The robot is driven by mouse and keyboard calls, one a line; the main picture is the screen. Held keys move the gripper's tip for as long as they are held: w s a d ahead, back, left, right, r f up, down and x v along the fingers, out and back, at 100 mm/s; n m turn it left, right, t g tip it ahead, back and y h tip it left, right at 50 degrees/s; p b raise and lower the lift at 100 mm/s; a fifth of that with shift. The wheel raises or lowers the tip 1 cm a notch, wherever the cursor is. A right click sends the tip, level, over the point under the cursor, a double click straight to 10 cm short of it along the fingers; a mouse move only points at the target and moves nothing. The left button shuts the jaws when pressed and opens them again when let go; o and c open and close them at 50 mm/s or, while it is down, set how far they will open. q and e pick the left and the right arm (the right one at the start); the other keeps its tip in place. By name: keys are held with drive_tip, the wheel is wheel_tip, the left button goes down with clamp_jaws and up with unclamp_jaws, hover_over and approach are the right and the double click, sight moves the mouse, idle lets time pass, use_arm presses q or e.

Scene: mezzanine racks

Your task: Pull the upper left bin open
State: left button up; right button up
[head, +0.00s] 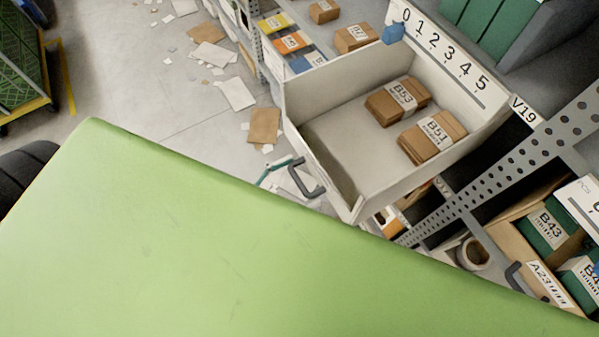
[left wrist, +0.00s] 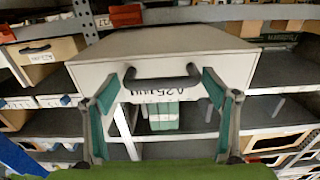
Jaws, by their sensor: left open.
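The light grey bin (head: 345,190) stands out from the rack in the head view, its inside open to view. It holds brown packets marked B53 (head: 398,100) and B51 (head: 432,137). Its dark handle (head: 308,182) is on the front face. In the left wrist view, the bin's front (left wrist: 190,68) faces me, with the handle (left wrist: 162,76) near the middle. My left gripper (head: 280,170) is open just in front of the handle; in the left wrist view its teal fingers (left wrist: 160,95) are apart, one on each side of the handle. My right gripper is not in view.
A perforated rack post (head: 500,160) stands right of the bin. A lower bin with green packets (head: 550,228) is at the right. Paper and cardboard scraps (head: 238,93) litter the floor at the left. The head view's lower part is blocked by a green surface.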

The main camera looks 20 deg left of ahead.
use_arm(q)
drive_tip(key=v, duration=1.1)
drive_tip(key=shift+s+a, duration=0.2)
drive_tip(key=shift+s, duration=0.15)
drive_tip(key=a+f+n+g+y, duration=0.1)
drive_tip(key=a+f+g+y, duration=0.25)
drive_tip(key=f, duration=0.95)
drive_tip(key=a+f+n+g+y, duration=0.2)
drive_tip(key=a+f+y, duration=0.3)
drive_tip(key=f, duration=0.9)
drive_tip(key=s+d+f+n+g+y, duration=0.1)
drive_tip(key=s+f+g, duration=0.3)
drive_tip(key=s+f, duration=0.4)
drive_tip(key=s+d+f+g+y, duration=0.1)
drive_tip(key=s+d+f+g, duration=0.3)
drive_tip(key=s+f, duration=0.4)
drive_tip(key=shift+s+d+f+n, duration=0.2)
drive_tip(key=shift+s+n, duration=0.1)
drive_tip(key=shift+n, duration=0.1)
